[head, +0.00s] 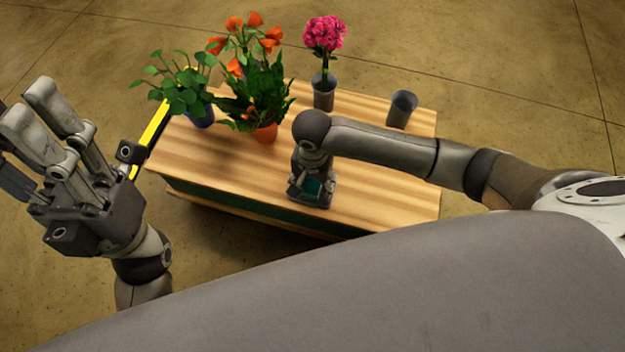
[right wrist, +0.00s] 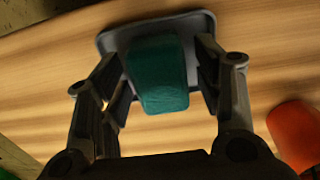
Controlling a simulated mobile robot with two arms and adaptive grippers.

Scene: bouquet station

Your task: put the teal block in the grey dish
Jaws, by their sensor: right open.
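The teal block (right wrist: 158,72) lies in the grey dish (right wrist: 112,42), slightly askew in it, as the right wrist view shows. My right gripper (right wrist: 165,75) is open, with its fingers on either side of the block and apart from it. In the head view the right gripper (head: 313,190) is over the front of the wooden table, partly hiding the block (head: 313,187) and the dish (head: 325,202). My left gripper (head: 35,115) is raised at the far left, away from the table, open and empty.
The wooden table (head: 385,190) holds a pink flower in a grey vase (head: 324,95), an empty grey cup (head: 402,108), an orange pot (head: 266,132) and a blue pot (head: 203,116) of leafy plants. The table is clear to the right of the dish.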

